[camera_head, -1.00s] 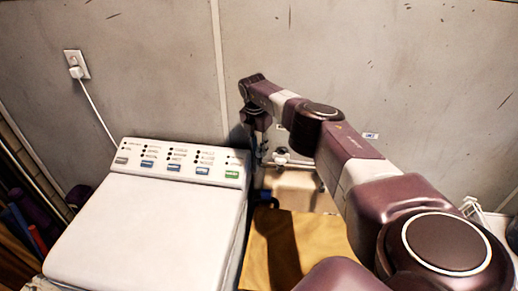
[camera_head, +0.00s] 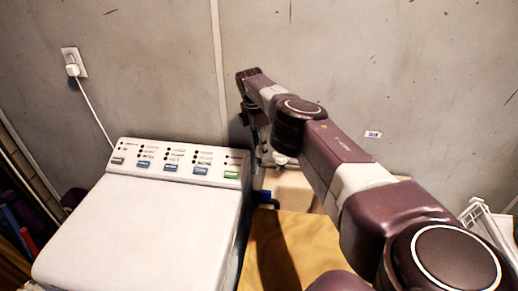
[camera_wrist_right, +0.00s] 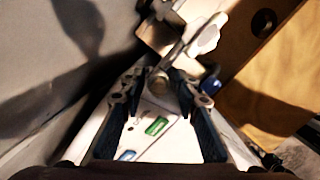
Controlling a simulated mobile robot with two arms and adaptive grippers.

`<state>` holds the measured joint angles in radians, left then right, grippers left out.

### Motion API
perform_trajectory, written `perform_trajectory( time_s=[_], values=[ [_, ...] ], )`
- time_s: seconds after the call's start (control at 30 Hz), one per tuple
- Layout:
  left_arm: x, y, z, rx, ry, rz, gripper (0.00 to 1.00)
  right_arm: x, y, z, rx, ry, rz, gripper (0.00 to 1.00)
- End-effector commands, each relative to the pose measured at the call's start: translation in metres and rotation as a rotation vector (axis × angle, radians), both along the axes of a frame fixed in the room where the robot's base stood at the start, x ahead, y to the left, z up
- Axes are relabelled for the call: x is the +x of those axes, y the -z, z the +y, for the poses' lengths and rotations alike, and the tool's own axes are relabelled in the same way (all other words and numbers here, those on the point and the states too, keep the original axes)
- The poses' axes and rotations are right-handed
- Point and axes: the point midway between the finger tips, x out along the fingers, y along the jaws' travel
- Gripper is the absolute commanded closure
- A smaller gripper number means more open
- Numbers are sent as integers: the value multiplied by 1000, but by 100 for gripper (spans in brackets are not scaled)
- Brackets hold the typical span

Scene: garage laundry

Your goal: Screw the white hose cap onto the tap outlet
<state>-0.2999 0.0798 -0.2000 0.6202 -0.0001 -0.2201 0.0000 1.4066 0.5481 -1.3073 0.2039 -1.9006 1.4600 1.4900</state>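My right gripper (camera_wrist_right: 160,98) is open in the right wrist view, its two dark fingers spread wide. A silver metal tap (camera_wrist_right: 176,58) reaches down from the top, and its round lower end shows between the fingertips; I cannot tell whether they touch. A white lobed piece (camera_wrist_right: 207,36) sits beside the tap; I cannot tell whether it is the hose cap or a handle. In the head view my right gripper (camera_head: 258,140) is by the wall behind the washer, with part of the metal fitting (camera_head: 284,158) showing beside it. My left gripper is out of view.
A white washing machine (camera_head: 140,228) stands left of my right arm. A blue piece (camera_head: 264,197) lies beside its back right corner, near a tan box (camera_head: 290,188) and yellow-brown surface (camera_head: 300,245). A wall outlet (camera_head: 73,62) with a cord is at the left.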

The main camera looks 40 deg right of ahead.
Motion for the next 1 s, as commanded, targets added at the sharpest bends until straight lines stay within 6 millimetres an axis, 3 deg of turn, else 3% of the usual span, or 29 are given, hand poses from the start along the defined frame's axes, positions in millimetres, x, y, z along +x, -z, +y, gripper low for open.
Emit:
perform_trajectory(
  time_s=[0.47, 0.67, 1.0],
  values=[
    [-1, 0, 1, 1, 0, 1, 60, 2, -6, 2, 3, -4, -5, 60],
    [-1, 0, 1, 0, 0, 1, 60, 2, -30, 4, 2, -5, -5, 60],
    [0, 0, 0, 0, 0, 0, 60, 4, -100, 12, 2, -2, -4, 60]
  ],
)
